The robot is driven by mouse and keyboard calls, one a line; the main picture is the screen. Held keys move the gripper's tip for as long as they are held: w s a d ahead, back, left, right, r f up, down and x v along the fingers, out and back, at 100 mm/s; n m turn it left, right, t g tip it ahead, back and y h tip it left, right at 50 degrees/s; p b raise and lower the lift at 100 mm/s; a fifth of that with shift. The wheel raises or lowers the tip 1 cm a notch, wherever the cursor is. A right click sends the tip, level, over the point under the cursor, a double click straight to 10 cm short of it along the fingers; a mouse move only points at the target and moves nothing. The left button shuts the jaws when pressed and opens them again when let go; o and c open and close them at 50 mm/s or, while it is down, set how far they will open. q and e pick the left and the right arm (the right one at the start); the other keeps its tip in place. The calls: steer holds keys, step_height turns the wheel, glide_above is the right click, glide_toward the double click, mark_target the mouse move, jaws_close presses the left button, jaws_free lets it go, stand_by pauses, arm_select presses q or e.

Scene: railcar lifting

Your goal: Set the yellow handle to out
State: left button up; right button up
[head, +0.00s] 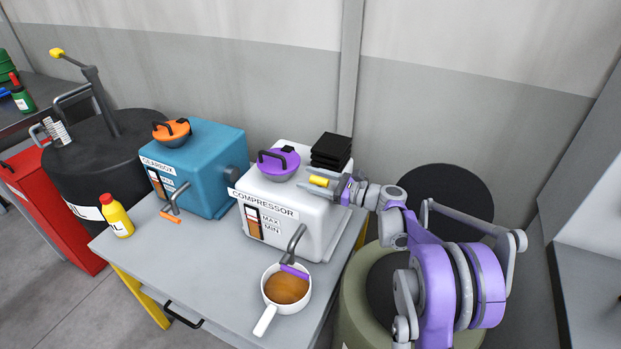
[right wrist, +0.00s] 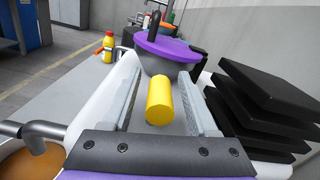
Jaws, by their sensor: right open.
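A short yellow cylinder (head: 318,181), which looks like a yellow handle, is above the right side of the white compressor box. My right gripper (head: 313,186) comes in from the right at the same place and is open. In the right wrist view the yellow cylinder (right wrist: 158,102) lies between the two spread fingers (right wrist: 162,98), with a gap on both sides. What the cylinder is attached to is hidden. Another yellow grip (head: 57,52) tops a grey lever on the black barrel at the far left. My left gripper is not in view.
The compressor (head: 285,222) carries a purple-lidded filler (head: 278,165) and stacked black plates (head: 331,150). A white pan (head: 272,302) with brown liquid is under its purple-handled tap. A blue gearbox (head: 210,160) and yellow bottle (head: 116,215) share the grey table (head: 190,285).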

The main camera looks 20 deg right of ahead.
steer(key=shift+w+a, duration=0.15)
jaws_close()
stand_by(1.4)
